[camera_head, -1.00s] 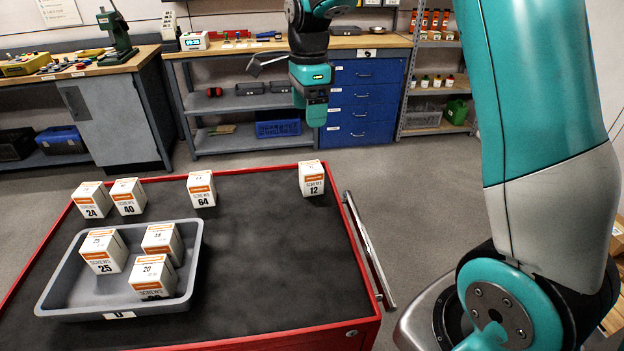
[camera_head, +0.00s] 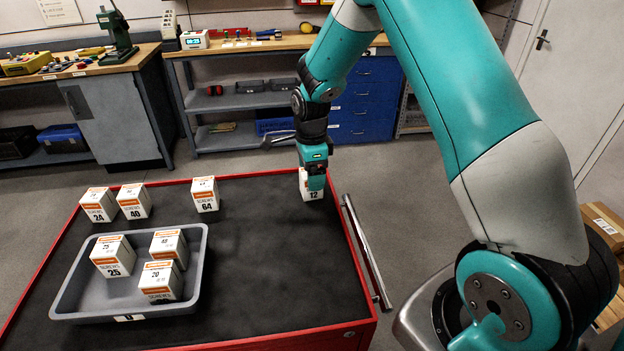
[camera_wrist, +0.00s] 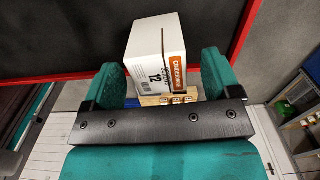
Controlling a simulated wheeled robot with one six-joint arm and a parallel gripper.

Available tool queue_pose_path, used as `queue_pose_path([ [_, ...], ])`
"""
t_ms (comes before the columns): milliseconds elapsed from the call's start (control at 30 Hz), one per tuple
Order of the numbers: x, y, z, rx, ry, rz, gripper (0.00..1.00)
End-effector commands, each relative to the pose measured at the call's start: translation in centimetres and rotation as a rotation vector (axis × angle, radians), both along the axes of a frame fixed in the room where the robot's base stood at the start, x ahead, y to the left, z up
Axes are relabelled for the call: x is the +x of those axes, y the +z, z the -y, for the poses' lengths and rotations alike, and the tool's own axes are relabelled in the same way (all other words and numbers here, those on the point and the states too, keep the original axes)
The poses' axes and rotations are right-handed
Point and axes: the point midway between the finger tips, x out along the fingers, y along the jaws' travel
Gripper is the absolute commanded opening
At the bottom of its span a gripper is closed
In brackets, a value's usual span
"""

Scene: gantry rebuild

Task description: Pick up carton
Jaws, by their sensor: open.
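The white carton marked 12 with an orange band (camera_head: 311,193) stands at the far right corner of the red cart's dark top (camera_head: 270,250). My gripper (camera_head: 313,178) is right over it and hides much of it in the head view. In the wrist view the carton (camera_wrist: 157,50) shows between the two green fingers of my gripper (camera_wrist: 165,82). Other cartons are marked 24 (camera_head: 99,205), 40 (camera_head: 134,202) and 64 (camera_head: 205,194).
A grey tray (camera_head: 199,262) on the cart's left holds cartons 25 (camera_head: 113,257), 20 (camera_head: 161,282) and one more (camera_head: 169,247). The cart's handle rail (camera_head: 366,250) runs along its right side. The cart top right of the tray is clear.

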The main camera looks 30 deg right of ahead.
Motion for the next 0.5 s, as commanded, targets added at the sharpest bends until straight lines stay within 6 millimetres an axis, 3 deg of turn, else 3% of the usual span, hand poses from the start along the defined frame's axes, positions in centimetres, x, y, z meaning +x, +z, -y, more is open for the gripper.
queue_pose_path([
  [200, -0.2, -2.7, -0.1, 0.001, 0.0, -0.002, 0.83],
  [467, -0.1, -3.0, -0.1, 0.0, 0.0, 0.001, 0.83],
  [500, -0.1, -3.0, -0.1, 0.0, 0.0, 0.001, 0.74],
])
